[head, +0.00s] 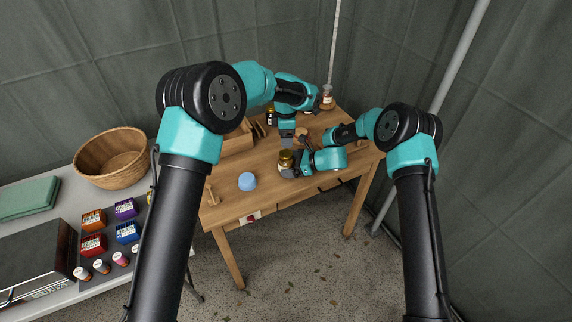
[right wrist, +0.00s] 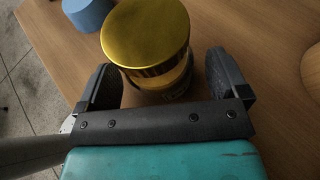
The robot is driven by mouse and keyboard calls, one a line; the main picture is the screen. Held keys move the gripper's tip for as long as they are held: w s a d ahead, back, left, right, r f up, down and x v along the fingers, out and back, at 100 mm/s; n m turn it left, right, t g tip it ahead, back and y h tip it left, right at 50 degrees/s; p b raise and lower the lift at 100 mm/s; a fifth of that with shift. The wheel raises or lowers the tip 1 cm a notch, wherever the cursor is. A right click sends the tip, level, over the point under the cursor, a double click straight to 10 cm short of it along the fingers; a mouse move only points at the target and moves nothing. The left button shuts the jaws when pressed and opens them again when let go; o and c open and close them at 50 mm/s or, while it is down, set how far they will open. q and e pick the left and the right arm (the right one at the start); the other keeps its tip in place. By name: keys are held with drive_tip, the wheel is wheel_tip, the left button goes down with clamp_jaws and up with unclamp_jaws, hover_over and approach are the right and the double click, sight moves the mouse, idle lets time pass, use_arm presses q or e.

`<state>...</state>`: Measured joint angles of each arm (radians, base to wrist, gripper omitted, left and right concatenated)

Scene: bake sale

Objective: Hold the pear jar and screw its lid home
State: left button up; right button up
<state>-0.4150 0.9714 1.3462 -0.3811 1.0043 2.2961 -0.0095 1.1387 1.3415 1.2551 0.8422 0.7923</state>
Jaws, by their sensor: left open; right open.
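The pear jar (head: 286,164) stands on the wooden table, with a gold lid (head: 286,154) on its top. In the right wrist view the gold lid (right wrist: 147,32) hides most of the jar (right wrist: 168,88); I cannot tell how far it is screwed down. My right gripper (head: 291,170) is open low at the jar, coming from the right. In the right wrist view its fingers (right wrist: 162,82) are on either side of the jar, and contact is not clear. My left gripper (head: 287,144) is open, pointing down just above and behind the lid.
A blue cylinder (head: 247,181) stands left of the jar, near the front edge. A wooden peg-like piece (head: 211,195) is at the left edge. A wooden crate (head: 236,138) and several jars are farther back. A side table with a basket (head: 111,158) stands left.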

sight(286, 153)
drive_tip(key=shift+a+f, duration=0.1)
drive_tip(key=shift+a, duration=0.15)
drive_tip(key=shift+c, duration=0.4)
clamp_jaws()
use_arm(q)
drive_tip(key=shift+f, duration=4.05)
drive_tip(key=shift+c, duration=0.5)
drive_tip(key=c, duration=0.8)
drive_tip(key=m, duration=0.6)
